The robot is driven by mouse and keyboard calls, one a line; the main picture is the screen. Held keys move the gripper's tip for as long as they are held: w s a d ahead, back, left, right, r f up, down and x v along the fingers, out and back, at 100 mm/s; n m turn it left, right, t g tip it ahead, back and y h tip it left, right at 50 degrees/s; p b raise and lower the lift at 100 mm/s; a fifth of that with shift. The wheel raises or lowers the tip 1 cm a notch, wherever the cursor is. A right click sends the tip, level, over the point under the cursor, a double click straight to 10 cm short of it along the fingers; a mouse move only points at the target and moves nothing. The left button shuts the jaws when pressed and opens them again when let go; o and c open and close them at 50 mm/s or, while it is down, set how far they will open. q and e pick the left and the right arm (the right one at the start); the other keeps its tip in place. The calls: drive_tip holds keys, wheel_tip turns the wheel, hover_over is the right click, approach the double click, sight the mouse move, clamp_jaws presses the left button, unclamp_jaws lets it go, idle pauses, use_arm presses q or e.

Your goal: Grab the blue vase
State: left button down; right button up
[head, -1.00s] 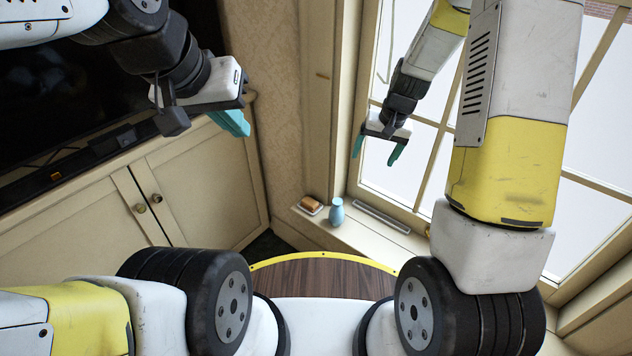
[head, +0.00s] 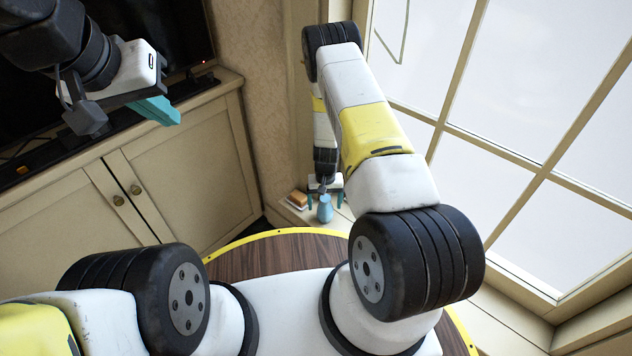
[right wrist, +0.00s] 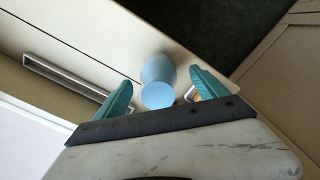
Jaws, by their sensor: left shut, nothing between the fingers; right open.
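The blue vase (head: 325,208) stands upright on the window ledge in the head view. It also shows in the right wrist view (right wrist: 158,80), in the gap between the fingers as seen from there. My right gripper (head: 324,196) is open at the vase, with one teal finger to each side of it in the picture. I cannot tell whether either finger touches it. The right gripper also shows in the right wrist view (right wrist: 160,97). My left gripper (head: 158,110) is shut and empty, high at the left in front of the cabinet.
A small brown block on a light dish (head: 297,200) sits on the ledge (head: 342,216) just left of the vase. The window is at the right, a cabinet (head: 190,160) with a dark screen above at the left.

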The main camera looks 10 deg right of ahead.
sight(325, 210)
wheel_tip(325, 210, down, 5)
drive_tip(key=shift+w+d+r, duration=0.1)
drive_tip(key=shift+r, duration=0.1)
drive_tip(key=c, duration=1.6)
drive_tip(key=shift+r, duration=0.15)
drive_tip(key=shift+c, duration=0.2)
